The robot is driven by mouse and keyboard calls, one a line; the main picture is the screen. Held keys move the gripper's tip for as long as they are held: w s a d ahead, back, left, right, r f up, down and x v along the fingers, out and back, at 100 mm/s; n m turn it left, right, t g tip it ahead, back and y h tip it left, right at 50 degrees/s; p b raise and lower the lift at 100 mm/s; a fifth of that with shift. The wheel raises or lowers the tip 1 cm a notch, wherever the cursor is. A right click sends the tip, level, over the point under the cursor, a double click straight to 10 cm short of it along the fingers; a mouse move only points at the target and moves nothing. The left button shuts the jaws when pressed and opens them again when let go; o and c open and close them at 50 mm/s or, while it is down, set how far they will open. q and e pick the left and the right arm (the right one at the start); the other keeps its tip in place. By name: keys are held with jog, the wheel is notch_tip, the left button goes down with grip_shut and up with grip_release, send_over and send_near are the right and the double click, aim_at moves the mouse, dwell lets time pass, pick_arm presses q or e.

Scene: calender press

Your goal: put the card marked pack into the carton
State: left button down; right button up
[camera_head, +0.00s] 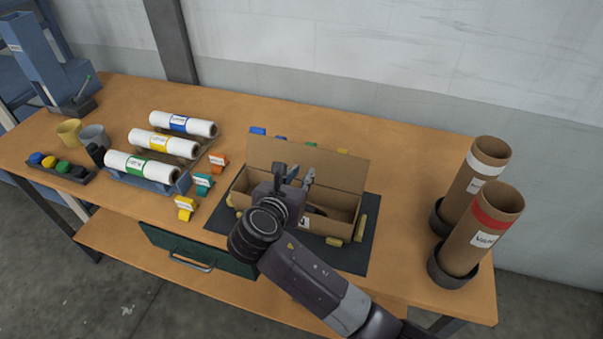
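The open carton (347,216) is a long brown box with its lid flap standing up at the back. It rests on a dark mat (370,240) in the middle of the table. My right gripper (294,176) is over the carton's left part and hides much of its inside. Its fingers look apart, with nothing visible between them. Three small cards stand left of the carton: an orange card (218,160), a teal card (203,181) and a yellow card (185,204). Their lettering is too small to read, so I cannot tell which is marked pack. My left gripper is not in view.
White rolls with blue (178,123), yellow (158,144) and green (135,165) bands lie at the left. Two cardboard tubes (475,182) (487,229) stand at the right. Small yellow blocks (361,228) lie around the carton.

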jog(key=v, duration=0.6)
jog(key=shift+s, duration=0.35)
jog(key=shift+a+r, duration=0.1)
jog(key=shift+a, duration=0.05)
